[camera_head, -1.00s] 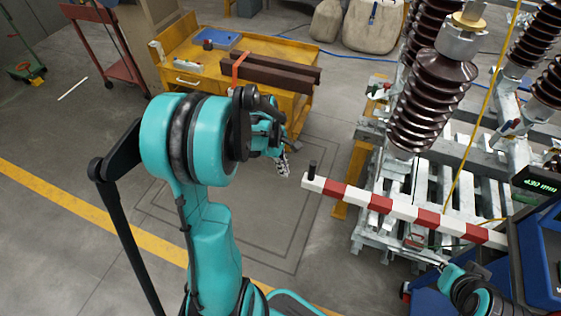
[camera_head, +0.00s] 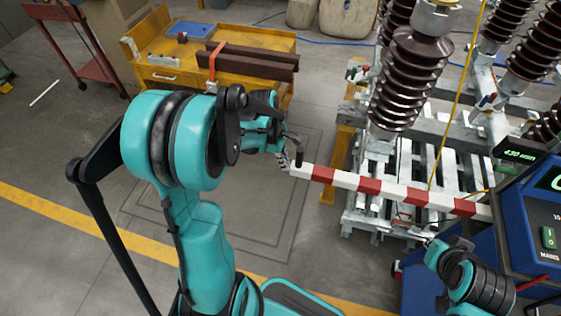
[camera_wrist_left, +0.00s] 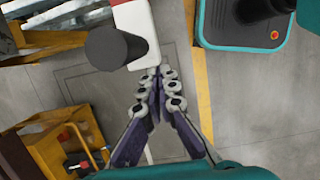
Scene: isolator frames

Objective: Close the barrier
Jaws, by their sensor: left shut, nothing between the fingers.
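The barrier is a red and white striped bar (camera_head: 370,186) reaching leftward from the blue cabinet in the head view. A black upright peg stands at its free white end (camera_head: 302,169). My left gripper (camera_head: 284,160) is right at that end. In the left wrist view my left gripper (camera_wrist_left: 158,74) is shut and empty, its tips close beside the white end of the barrier (camera_wrist_left: 139,20) and the black peg (camera_wrist_left: 108,48). I cannot tell if they touch. My right gripper (camera_head: 428,240) is small and partly hidden at lower right; its fingers are unclear.
Behind the bar stands a grey metal frame (camera_head: 395,210) with brown ribbed insulators (camera_head: 408,80). The blue cabinet (camera_head: 520,240) is at right. A yellow workbench (camera_head: 190,75) is at back left. The floor left of the bar is clear.

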